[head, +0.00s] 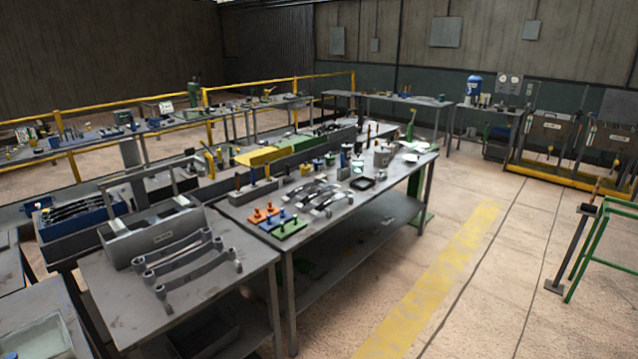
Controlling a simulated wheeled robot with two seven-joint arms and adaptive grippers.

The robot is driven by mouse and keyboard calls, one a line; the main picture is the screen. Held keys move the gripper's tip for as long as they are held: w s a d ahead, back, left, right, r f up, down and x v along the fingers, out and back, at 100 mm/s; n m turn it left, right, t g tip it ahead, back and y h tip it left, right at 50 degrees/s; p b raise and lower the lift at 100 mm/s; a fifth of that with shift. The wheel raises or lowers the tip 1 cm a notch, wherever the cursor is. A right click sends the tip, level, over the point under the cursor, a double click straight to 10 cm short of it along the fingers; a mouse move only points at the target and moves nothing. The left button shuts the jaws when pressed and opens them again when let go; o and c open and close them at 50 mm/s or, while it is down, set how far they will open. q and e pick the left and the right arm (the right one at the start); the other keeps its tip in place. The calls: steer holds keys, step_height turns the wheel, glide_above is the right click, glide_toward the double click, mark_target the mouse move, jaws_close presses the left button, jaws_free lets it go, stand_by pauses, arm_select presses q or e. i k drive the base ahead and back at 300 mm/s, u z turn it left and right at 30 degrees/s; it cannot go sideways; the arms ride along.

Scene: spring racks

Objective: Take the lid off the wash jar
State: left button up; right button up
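Neither of my grippers is in view. Several small containers stand at the far end of the long grey workbench (325,212). Among them are a grey can-like pot (382,156) and a pale, greenish jar-like container (357,167) to its left. They are too small to tell for certain which is the wash jar, or whether a lid sits on it. A dark shallow tray (362,183) lies in front of them.
Curved spring leaves (325,194) and orange, blue and green peg blocks (283,229) lie on the workbench. A nearer table (215,280) holds grey leaf springs (185,262) and a grey bin (150,237). Open floor with a yellow stripe (430,290) runs along the right.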

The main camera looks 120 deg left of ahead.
mark_target(358, 158)
steer(key=u, duration=4.4)
